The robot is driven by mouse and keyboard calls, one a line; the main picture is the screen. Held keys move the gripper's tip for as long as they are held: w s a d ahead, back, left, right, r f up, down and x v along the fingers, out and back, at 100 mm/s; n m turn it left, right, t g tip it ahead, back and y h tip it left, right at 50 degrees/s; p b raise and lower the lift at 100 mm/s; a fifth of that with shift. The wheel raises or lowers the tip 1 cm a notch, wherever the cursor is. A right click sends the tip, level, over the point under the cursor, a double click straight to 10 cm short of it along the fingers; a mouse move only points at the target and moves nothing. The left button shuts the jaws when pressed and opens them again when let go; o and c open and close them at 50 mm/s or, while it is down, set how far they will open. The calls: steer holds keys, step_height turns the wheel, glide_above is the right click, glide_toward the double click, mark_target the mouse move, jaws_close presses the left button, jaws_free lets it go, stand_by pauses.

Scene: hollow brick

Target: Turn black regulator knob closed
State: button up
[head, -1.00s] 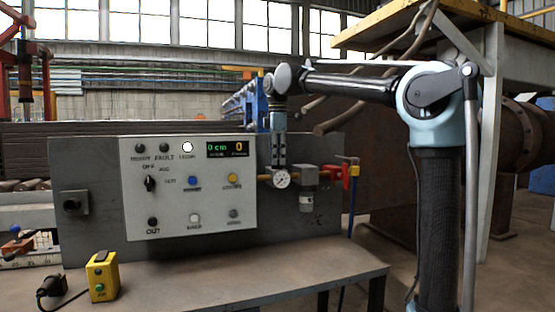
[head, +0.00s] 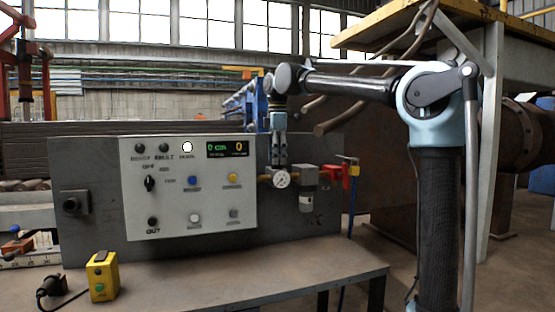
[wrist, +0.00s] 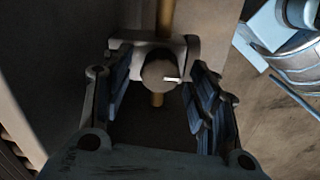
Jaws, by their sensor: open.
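The regulator knob (wrist: 158,72) shows in the wrist view as a dark, round cap with a white mark, in front of a pale metal body on a brass pipe (wrist: 164,20). My gripper (wrist: 150,88) is open, with one ridged finger on each side of the knob. Gaps show between the fingers and the knob, so it is not gripped. In the head view my gripper (head: 279,156) points down just above the pressure gauge (head: 281,180), and the knob is hidden or too small to make out there.
The grey control panel (head: 190,215) with buttons and a display stands left of my gripper. A filter bowl (head: 306,202) and a red valve handle (head: 331,171) are close on the right. A yellow button box (head: 102,276) sits on the bench (head: 240,285).

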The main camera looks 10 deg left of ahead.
step_height(320, 180, up, 12)
stand_by(0.6)
steer(key=shift+d+f, duration=0.1)
steer(key=s+d+f+m+t, duration=0.1)
steer(key=s+d+f+m, duration=0.2)
steer(key=d+f+m, duration=0.6)
steer(key=s+d+f+m, duration=0.2)
steer(key=d+f, duration=0.8)
steer(key=d, duration=0.7)
steer(key=s+d+f+m, duration=0.3)
steer(key=s+f, duration=0.3)
steer(key=f, duration=0.5)
steer(key=s+d+f+m, duration=0.4)
steer(key=s+d+f, duration=0.2)
steer(key=f, duration=0.5)
steer(key=s+d+f+m+t, duration=0.1)
steer(key=s+d+f+m, duration=0.3)
steer(key=f, duration=0.7)
steer(key=s+d, duration=0.1)
steer(key=s, duration=0.1)
steer(key=shift+s+d, duration=0.25)
steer(key=shift+s, duration=0.05)
steer(key=shift+r, duration=0.1)
steer(key=c, duration=0.5)
steer(key=shift+a, duration=0.1)
